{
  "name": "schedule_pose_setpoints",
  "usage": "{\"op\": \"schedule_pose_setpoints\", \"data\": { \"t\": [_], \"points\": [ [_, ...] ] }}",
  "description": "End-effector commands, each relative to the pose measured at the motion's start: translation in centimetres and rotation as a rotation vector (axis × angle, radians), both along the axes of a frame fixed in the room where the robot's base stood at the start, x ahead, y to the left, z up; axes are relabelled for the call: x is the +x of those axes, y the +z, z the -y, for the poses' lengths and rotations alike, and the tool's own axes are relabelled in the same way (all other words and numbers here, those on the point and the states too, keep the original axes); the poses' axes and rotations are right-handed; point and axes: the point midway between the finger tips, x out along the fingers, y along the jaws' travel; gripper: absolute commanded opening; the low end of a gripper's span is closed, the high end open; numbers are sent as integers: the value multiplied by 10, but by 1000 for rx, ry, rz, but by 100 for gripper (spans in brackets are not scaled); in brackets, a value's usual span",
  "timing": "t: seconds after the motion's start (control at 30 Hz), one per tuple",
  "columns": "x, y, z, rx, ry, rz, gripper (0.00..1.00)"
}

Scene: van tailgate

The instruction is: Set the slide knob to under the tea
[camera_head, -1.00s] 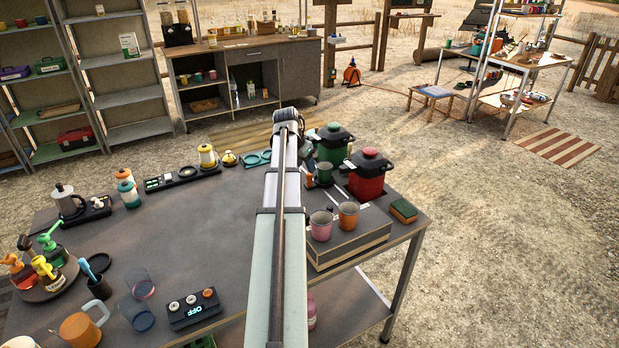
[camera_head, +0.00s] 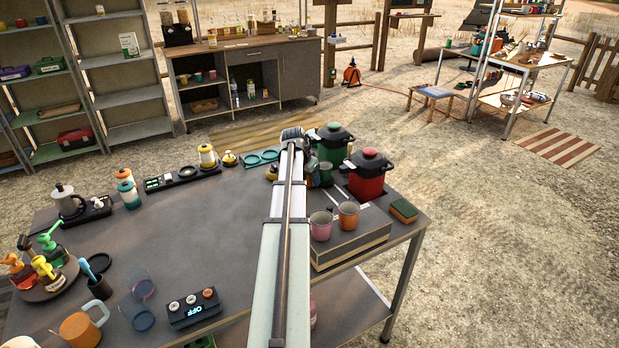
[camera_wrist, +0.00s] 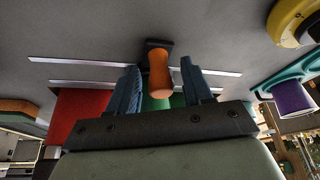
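An orange knob (camera_wrist: 159,74) on a dark base shows in the wrist view between pale slide tracks (camera_wrist: 80,62). My gripper (camera_wrist: 162,85) has its two blue-grey fingers apart, one on each side of the knob, with visible gaps. In the head view my gripper is largely hidden by my arm, close to the green pot (camera_head: 333,147). The red pot (camera_head: 369,176) stands right of it. A small orange piece (camera_head: 272,172) shows just left of my arm; I cannot tell if it is the same knob. No tea label is readable.
A pink cup (camera_head: 321,226) and an orange cup (camera_head: 348,215) stand on a box right of my arm. A teal double ring (camera_head: 262,158) and yellow-topped jar (camera_head: 207,156) are left. The table's middle (camera_head: 190,225) is clear.

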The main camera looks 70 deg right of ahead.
Motion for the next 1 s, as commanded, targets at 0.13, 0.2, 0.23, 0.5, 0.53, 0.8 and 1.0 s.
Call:
{"op": "schedule_pose_setpoints", "data": {
  "t": [0.13, 0.2, 0.23, 0.5, 0.53, 0.8, 1.0],
  "points": [
    [0, 0, 0, 0, 0, 0, 36],
    [0, 0, 0, 0, 0, 0, 29],
    [0, 0, 0, 0, 0, 0, 26],
    [0, 0, 0, 0, 0, 0, 0],
    [0, 0, 0, 0, 0, 0, 0],
    [0, 0, 0, 0, 0, 0, 0],
    [-6, 0, -7, 0, 0, -1, 0]
  ]
}}
